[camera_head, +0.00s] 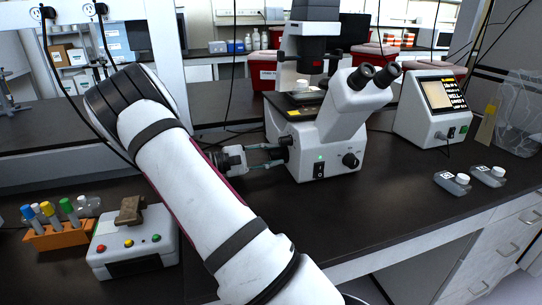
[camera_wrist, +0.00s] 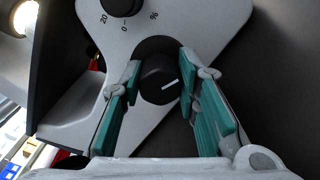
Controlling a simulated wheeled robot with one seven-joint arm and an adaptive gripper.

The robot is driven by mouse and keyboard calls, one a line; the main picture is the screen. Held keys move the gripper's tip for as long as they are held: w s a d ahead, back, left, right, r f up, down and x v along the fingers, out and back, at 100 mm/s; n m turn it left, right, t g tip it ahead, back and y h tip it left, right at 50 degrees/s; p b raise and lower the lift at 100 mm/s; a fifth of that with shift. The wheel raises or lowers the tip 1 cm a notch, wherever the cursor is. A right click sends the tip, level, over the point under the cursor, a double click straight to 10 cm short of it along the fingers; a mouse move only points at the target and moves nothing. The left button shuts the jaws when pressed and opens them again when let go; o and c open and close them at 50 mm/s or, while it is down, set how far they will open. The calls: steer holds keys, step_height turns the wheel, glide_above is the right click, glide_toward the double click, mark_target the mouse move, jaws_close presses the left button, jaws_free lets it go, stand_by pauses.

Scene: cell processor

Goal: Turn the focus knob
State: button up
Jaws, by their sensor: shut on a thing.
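The white microscope (camera_head: 318,130) stands on the black bench in the head view, with black eyepieces at its upper right. In the wrist view the black round focus knob (camera_wrist: 158,82), with a white index line on its face, sits on the microscope's side. My gripper (camera_wrist: 160,68) has one green-padded finger on each side of this knob and is shut on it. In the head view my gripper (camera_head: 282,153) reaches the left side of the microscope, and the held knob is mostly hidden there.
A smaller dial (camera_wrist: 122,5) with printed numbers lies above the held knob. A white device with a screen (camera_head: 433,108) stands to the right, with two capped flasks (camera_head: 453,181) in front. An orange tube rack (camera_head: 57,235) and a button box (camera_head: 132,241) are at left.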

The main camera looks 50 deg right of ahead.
stand_by(0.4)
steer(key=o, duration=1.2)
steer(key=shift+c, duration=0.2)
steer(key=v, duration=1.2)
